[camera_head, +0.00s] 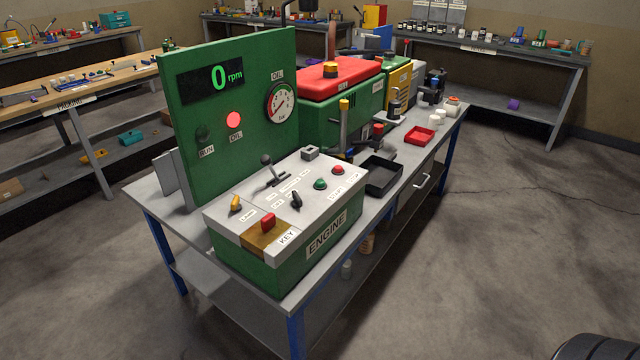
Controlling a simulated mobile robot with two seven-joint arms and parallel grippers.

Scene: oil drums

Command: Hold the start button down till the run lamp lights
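A green engine console (240,262) with a grey top stands at the near end of the workbench. A green button (320,184) and a red button (338,170) sit on its right side; their small labels are hard to read, so I take the green one as the start button. On the upright green panel (240,170) behind, the run lamp (203,132) is dark. The oil lamp (233,120) glows red, and the display (212,80) reads 0 rpm. The oil gauge (280,101) needle points low. Neither gripper is in view.
A red key switch (268,222), a yellow switch (236,203), a black knob (296,200) and a lever (268,165) share the console top. A black tray (384,182) lies just beyond the buttons. The floor (500,240) right of the bench is clear.

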